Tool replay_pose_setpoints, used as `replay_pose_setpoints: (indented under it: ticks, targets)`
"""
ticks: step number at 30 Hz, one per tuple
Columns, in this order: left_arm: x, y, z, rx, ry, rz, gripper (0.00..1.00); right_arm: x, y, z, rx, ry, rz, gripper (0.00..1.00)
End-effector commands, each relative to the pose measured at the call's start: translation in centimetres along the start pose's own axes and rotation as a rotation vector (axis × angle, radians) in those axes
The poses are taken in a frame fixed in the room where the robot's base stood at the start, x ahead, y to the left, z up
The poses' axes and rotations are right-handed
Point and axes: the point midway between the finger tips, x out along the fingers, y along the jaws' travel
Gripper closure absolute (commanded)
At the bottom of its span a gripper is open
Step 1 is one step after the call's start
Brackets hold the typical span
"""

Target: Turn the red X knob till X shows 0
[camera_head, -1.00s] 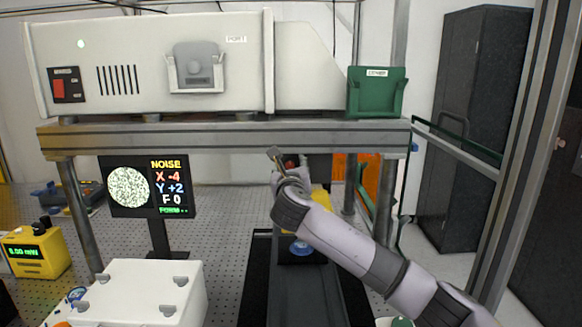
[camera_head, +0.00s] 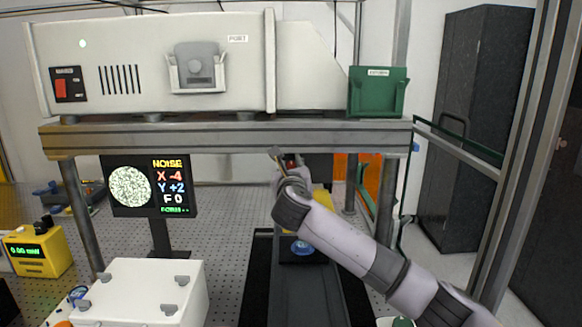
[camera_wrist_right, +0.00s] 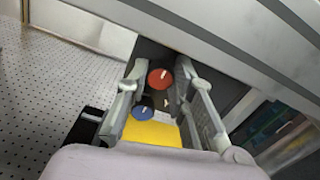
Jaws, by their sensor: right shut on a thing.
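The red X knob (camera_wrist_right: 160,79) has a white pointer line and sits between the fingers of my right gripper (camera_wrist_right: 163,72) in the right wrist view. The gripper is shut on it. In the head view my right gripper (camera_head: 287,162) reaches under the bench beam, and its arm hides most of the knob area. A blue knob (camera_wrist_right: 143,113) with a white line sits nearer, beside a yellow block (camera_wrist_right: 153,134). The monitor (camera_head: 150,212) shows NOISE, X -4, Y +2 and F 0, with a speckled disc. My left gripper is not in view.
A steel beam (camera_head: 230,136) carrying the white instrument housing (camera_head: 140,50) and a green holder (camera_head: 378,93) runs above my right gripper. A post (camera_head: 388,190) stands to the right. A white box (camera_head: 140,290) and a yellow meter (camera_head: 38,250) stand at left.

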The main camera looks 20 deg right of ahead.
Motion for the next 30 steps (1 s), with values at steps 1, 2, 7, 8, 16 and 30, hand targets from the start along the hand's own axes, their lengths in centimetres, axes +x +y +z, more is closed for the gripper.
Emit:
replay_pose_setpoints:
  ticks: [1,2,7,8,16,30]
  targets:
    - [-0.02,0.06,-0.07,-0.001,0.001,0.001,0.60,-0.01,0.01,0.01,0.005,0.000,0.000,1.00]
    - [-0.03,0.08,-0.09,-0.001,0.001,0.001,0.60,-0.01,0.01,0.01,0.010,0.000,0.000,1.00]
    - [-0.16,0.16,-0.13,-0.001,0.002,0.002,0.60,-0.02,0.02,0.02,0.065,0.001,0.001,1.00]
    - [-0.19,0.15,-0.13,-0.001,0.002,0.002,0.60,-0.02,0.03,0.03,0.080,0.001,0.001,1.00]
    - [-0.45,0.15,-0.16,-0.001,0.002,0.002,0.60,-0.04,0.05,0.03,0.275,0.000,0.002,1.00]
    - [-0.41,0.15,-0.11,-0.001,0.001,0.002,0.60,-0.02,-0.02,-0.02,0.602,0.000,0.000,1.00]
